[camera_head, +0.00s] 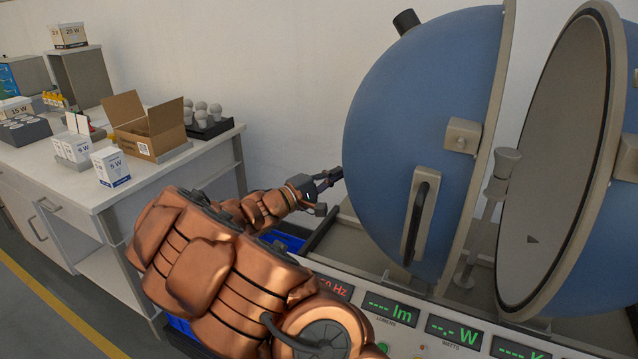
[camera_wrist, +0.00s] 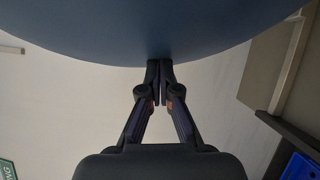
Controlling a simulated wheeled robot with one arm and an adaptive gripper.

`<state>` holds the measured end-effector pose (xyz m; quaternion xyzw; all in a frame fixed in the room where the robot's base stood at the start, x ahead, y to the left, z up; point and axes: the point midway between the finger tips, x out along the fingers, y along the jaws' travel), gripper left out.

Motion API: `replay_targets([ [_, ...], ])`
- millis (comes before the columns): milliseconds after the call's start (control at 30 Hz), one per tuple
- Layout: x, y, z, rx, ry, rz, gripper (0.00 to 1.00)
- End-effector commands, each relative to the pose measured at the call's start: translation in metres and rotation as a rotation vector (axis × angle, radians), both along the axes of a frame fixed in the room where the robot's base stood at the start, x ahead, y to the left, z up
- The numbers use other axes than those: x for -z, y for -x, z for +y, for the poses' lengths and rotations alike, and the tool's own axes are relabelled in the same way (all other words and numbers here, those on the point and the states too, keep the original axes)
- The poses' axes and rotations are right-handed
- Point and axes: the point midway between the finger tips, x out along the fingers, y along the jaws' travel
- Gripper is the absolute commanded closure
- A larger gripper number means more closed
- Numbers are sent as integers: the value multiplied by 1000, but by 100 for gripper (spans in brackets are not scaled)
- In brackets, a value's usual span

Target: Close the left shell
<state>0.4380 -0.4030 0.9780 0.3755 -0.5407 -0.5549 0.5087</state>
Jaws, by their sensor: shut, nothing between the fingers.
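The left shell (camera_head: 415,120) is a large blue half-sphere with a beige rim, a dark handle (camera_head: 419,215) on a beige plate and a latch block. It stands apart from the right shell (camera_head: 562,150), whose grey inner disc faces it; a gap lies between the rims. My gripper (camera_head: 338,174) is shut and empty at the left shell's outer left side, at or very near its surface. In the wrist view the closed fingertips (camera_wrist: 160,64) meet the edge of the blue shell (camera_wrist: 150,30); I cannot tell if they press on it.
A control panel (camera_head: 390,307) with green and red readouts runs below the shells. A post (camera_head: 490,210) stands in the gap between them. At the left, a white bench (camera_head: 150,175) holds an open carton (camera_head: 145,125), bulb boxes (camera_head: 110,166) and a black bulb tray (camera_head: 210,128).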

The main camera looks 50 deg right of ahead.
Motion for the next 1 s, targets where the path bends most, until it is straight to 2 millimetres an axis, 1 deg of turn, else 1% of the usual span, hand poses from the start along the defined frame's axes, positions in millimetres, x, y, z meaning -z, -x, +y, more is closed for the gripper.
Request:
replay_targets([
  [33,3,12,-3,7,6,-1,100],
  [100,3,23,-6,8,5,-1,100],
  [300,2,47,-13,5,4,-1,100],
  [400,2,56,-16,6,4,1,100],
  [600,0,65,-19,1,1,0,100],
  [1000,-1,71,-21,11,2,0,100],
])
